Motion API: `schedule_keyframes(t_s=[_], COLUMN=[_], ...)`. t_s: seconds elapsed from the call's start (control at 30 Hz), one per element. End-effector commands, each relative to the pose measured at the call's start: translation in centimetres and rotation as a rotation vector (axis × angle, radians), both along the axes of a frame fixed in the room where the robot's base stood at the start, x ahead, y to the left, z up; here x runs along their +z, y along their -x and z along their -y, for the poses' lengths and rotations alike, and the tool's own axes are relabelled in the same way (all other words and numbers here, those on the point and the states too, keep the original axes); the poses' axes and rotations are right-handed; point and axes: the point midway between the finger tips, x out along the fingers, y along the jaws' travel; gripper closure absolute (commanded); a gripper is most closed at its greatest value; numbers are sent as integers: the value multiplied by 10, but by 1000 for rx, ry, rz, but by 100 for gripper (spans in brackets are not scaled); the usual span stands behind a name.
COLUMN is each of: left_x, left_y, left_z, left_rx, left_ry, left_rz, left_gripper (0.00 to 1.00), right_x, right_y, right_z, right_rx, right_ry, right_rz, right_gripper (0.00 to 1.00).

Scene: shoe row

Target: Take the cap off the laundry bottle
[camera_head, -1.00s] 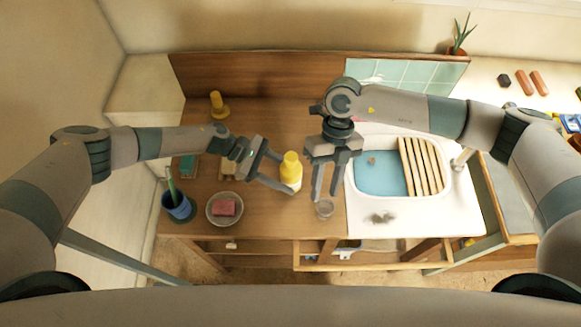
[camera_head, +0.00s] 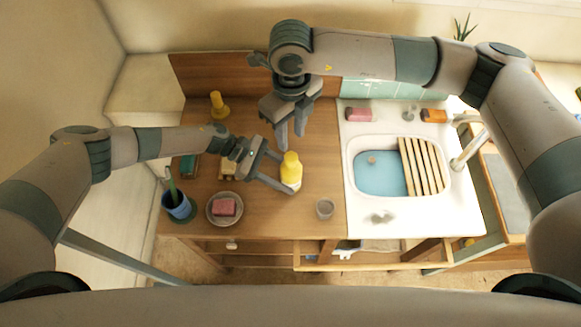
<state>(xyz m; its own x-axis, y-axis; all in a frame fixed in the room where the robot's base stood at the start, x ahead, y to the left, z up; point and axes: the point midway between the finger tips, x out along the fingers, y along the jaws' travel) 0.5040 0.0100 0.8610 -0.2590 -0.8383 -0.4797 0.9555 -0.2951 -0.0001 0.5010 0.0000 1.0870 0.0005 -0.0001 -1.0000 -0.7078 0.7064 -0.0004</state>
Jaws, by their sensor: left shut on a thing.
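The laundry bottle (camera_head: 293,182) stands upright on the wooden counter, with a white lower body and a yellow top. Its yellow cap (camera_head: 290,160) is on it. My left gripper (camera_head: 283,176) is shut on the bottle from the left, with its fingers around the body below the cap. My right gripper (camera_head: 291,137) points down just behind the bottle in the picture, its two fingers apart and nothing between them. I cannot tell its exact height above the cap.
A dish with a pink sponge (camera_head: 224,208) and a blue cup (camera_head: 178,207) are at the left. The sink (camera_head: 381,179) with a slatted rack (camera_head: 421,166) is at the right. A yellow object (camera_head: 217,105) stands at the back left.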

Motion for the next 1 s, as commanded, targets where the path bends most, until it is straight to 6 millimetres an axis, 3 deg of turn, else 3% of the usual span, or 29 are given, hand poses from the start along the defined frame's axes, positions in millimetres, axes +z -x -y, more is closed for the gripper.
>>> schedule_keyframes(t_s=[0.27, 0.8, 1.0], left_x=[0, 0, 0], left_y=[0, 1, 1], left_z=[0, 0, 1], left_rx=[-1, -1, -1], left_ry=[0, 1, 1], left_rz=[0, -1, -1], left_gripper=[72, 72, 72], right_x=[-11, -66, -78], right_y=[1, 1, 0], right_z=[0, 0, 0], right_rx=[-1, -2, -1], right_ry=[1, -1, 1], right_rz=[-2, -4, -1], right_gripper=[67, 67, 67])
